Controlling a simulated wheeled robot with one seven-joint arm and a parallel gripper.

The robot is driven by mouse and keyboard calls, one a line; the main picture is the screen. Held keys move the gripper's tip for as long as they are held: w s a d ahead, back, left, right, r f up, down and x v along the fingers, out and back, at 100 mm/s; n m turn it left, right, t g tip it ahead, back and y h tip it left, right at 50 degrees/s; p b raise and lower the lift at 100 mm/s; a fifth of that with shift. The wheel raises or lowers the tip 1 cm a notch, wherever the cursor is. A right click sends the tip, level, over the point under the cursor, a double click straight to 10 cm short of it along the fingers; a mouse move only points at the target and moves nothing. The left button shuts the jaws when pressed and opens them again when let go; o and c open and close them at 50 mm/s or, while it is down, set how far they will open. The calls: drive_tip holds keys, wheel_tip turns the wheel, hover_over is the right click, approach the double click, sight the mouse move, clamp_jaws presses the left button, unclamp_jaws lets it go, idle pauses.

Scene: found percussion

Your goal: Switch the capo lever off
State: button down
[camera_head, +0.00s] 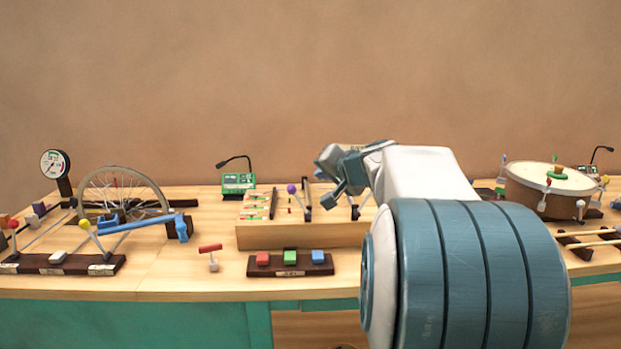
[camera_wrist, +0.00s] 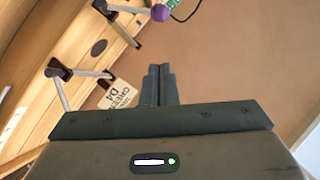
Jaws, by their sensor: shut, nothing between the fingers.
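A lever with a purple ball knob (camera_head: 291,188) stands on the wooden stringed box (camera_head: 300,236) in the middle of the bench. The purple knob (camera_wrist: 160,12) also shows at the top of the wrist view. No readable label confirms it as the capo lever. My gripper (camera_head: 328,163) is above the box, to the right of the purple knob in the head view. In the wrist view my gripper's fingers (camera_wrist: 158,72) are together and empty, apart from the knob. My arm hides the right part of the box.
Dark posts with rods (camera_wrist: 62,72) and a paper tag (camera_wrist: 118,94) are near my fingers. Red, green and blue buttons (camera_head: 290,257) sit in front of the box. A wheel device (camera_head: 122,195) stands left, a drum (camera_head: 550,188) right.

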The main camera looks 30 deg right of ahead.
drive_tip(key=v, duration=0.5)
drive_tip(key=shift+s+a, duration=0.1)
drive_tip(key=shift+s, duration=0.25)
drive_tip(key=shift+r, duration=0.1)
drive_tip(key=s+a+n+g+y+p, duration=0.2)
drive_tip(key=s+a+n+g+p, duration=0.15)
drive_tip(key=a+p, duration=0.5)
drive_tip(key=s+a+f+n+g+h+p, duration=0.1)
drive_tip(key=s+a+n+g+p, duration=0.2)
drive_tip(key=s, duration=0.6)
drive_tip(key=s+a+f+n+g+h+p, duration=0.1)
drive_tip(key=s+a+n+g+p, duration=0.2)
drive_tip(key=s+a+p, duration=0.5)
drive_tip(key=s+g+p, duration=0.1)
drive_tip(key=s, duration=0.1)
drive_tip(key=shift+s+a+f+h, duration=0.25)
drive_tip(key=shift+h, duration=0.15)
drive_tip(key=shift+d, duration=0.15)
